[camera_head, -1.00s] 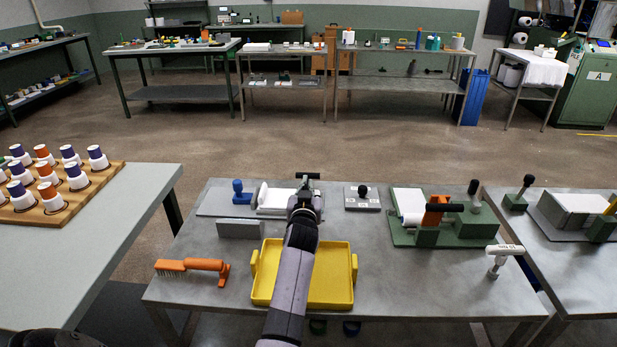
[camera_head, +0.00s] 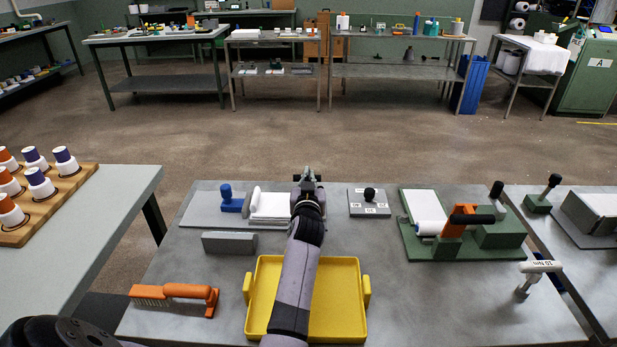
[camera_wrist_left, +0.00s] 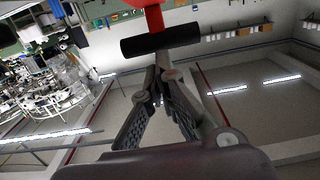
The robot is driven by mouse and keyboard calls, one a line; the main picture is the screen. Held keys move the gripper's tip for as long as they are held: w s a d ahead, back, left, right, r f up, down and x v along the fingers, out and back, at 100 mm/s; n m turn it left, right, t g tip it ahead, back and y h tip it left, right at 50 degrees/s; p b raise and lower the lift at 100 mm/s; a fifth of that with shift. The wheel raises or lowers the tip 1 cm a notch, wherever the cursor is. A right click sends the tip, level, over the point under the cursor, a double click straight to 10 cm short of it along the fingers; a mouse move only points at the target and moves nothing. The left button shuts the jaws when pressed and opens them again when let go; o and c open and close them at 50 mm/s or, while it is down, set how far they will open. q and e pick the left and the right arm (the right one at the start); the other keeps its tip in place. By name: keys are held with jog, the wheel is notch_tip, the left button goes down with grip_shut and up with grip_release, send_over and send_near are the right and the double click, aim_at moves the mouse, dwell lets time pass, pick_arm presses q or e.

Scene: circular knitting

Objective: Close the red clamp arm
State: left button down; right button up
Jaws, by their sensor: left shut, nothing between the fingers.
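My left gripper (camera_head: 307,172) is at the far side of the middle bench, with its arm reaching over the yellow tray. In the left wrist view its fingers (camera_wrist_left: 165,75) come together at the tips, shut and empty. A red stem (camera_wrist_left: 153,18) with a black crossbar handle (camera_wrist_left: 160,40) is right by the fingertips; I cannot tell if they touch. In the head view my gripper and arm mostly cover this place. An orange-red clamp part (camera_head: 453,231) with a black bar handle stands on a green fixture (camera_head: 497,235) to the right. My right gripper is not in view.
The yellow tray (camera_head: 362,325) lies under my left arm. An orange brush (camera_head: 175,293), a grey block (camera_head: 229,243), a blue-handled tool (camera_head: 231,200) and a white T-handle tool (camera_head: 538,267) are on the bench. A wooden cone rack (camera_head: 78,187) stands left.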

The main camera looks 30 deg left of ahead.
pick_arm(q)
jog(key=shift+s+r, duration=0.1)
jog(key=shift+r, duration=0.1)
jog(key=p, duration=0.1)
jog(key=w+g+p, duration=0.1)
jog(key=p, duration=0.1)
jog(key=shift+a+f+g+h, duration=0.3)
jog(key=shift+f, duration=0.1)
jog(key=shift+w+f+p, duration=0.1)
jog(key=shift+f+p, duration=0.2)
jog(key=shift+p, duration=0.1)
jog(key=shift+f, duration=0.15)
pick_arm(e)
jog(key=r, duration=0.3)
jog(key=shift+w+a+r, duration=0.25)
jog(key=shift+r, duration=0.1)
